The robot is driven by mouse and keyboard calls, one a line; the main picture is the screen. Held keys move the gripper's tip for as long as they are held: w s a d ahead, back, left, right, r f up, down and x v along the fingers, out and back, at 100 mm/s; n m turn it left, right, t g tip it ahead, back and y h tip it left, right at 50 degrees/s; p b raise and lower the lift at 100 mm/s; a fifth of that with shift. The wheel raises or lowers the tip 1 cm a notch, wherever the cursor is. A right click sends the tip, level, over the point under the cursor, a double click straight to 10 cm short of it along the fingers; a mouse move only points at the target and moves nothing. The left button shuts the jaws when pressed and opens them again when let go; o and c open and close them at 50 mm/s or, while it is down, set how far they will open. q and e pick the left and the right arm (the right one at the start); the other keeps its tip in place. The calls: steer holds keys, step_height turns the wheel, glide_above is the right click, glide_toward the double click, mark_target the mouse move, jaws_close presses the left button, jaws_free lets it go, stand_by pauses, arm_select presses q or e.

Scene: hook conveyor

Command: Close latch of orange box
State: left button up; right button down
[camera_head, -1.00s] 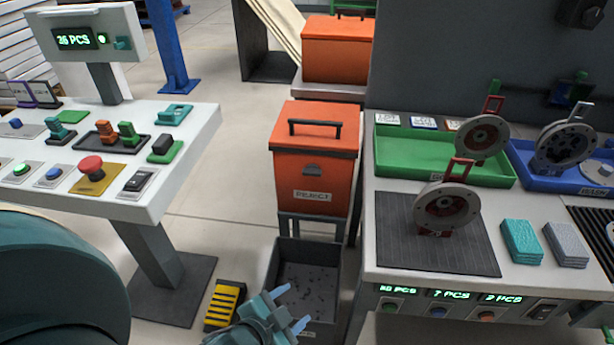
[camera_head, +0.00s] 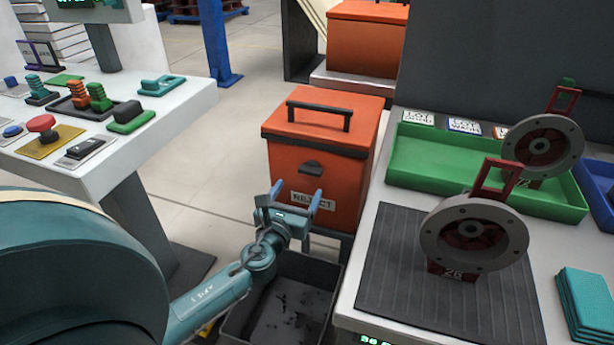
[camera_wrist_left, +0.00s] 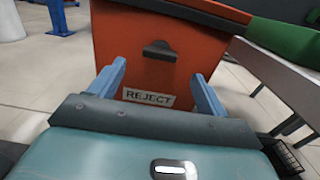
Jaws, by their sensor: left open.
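The orange box (camera_head: 318,150) stands in the middle of the head view, with its lid down and a black handle on top. A dark latch (camera_head: 311,168) is on its front face, above a white REJECT label. The latch (camera_wrist_left: 159,50) also shows in the left wrist view, above and ahead of the fingers. My left gripper (camera_head: 297,198) is open and empty in front of the box, just below the latch. In the wrist view its two blue fingers (camera_wrist_left: 160,85) stand apart on either side of the label. My right gripper is not in view.
A dark open bin (camera_head: 285,310) sits below the box. A white control table (camera_head: 150,140) stands at the left. A workbench with a green tray (camera_head: 440,175), a dark mat (camera_head: 400,290) and round grey fixtures (camera_head: 474,232) is at the right. Another orange box (camera_head: 365,40) stands behind.

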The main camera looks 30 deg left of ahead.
mark_target(309, 173)
arm_select(q)
steer(key=x, duration=0.7)
steer(key=shift+w+d, duration=0.1)
steer(key=shift+c, duration=0.6)
steer(key=c, duration=0.9)
steer(key=shift+o, duration=0.2)
